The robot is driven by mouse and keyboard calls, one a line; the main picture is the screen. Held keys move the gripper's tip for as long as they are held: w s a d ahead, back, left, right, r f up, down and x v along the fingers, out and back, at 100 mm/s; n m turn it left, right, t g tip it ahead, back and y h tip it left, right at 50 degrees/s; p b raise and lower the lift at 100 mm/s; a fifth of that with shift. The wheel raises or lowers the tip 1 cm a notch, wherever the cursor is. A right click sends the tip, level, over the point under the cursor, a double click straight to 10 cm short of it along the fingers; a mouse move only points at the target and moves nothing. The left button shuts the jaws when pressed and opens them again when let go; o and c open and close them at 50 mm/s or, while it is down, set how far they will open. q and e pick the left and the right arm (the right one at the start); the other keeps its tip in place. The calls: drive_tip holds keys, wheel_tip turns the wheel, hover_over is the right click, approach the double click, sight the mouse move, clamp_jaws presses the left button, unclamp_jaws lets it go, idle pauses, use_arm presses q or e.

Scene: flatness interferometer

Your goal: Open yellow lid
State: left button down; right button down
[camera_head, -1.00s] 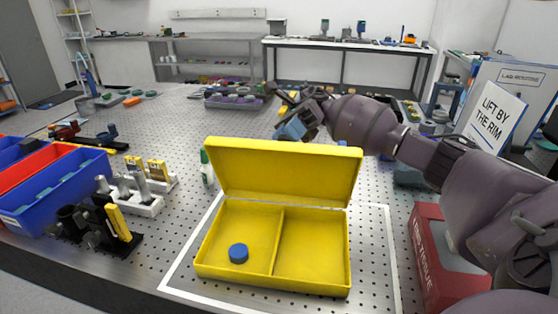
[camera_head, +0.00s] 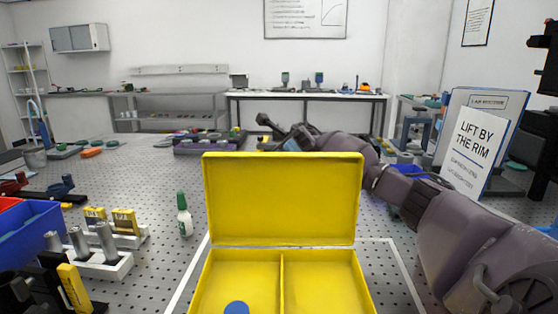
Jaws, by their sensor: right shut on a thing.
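The yellow box (camera_head: 365,290) stands open in front of me, cut off by the lower picture edge. Its yellow lid (camera_head: 282,200) stands upright at the back, inner face towards me. A divider splits the box into two compartments. A blue round piece (camera_head: 237,307) lies in the left compartment; the visible part of the right one is empty. My right gripper (camera_head: 268,126) is behind and above the lid's top edge, with fingers pointing left and away from the lid. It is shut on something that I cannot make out.
A white-green bottle (camera_head: 184,214) stands left of the box. A rack with metal cylinders (camera_head: 105,240) and a blue bin (camera_head: 30,235) are further left. A sign (camera_head: 468,150) stands at the right. A purple tray (camera_head: 205,146) lies behind; perforated table is bare between.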

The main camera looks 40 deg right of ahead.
drive_tip(key=shift+f, duration=0.8)
drive_tip(key=c, duration=1.2)
unclamp_jaws()
drive_tip(key=o, duration=0.3)
drive_tip(key=shift+w, duration=0.2)
drive_tip(key=shift+s+r, duration=0.1)
drive_tip(key=shift+r, duration=0.25)
drive_tip(key=shift+r, duration=0.15)
wheel_tip(320, 180, up, 20)
drive_tip(key=p, duration=0.1)
drive_tip(key=shift+f+p, duration=0.2)
drive_tip(key=shift+p, duration=0.2)
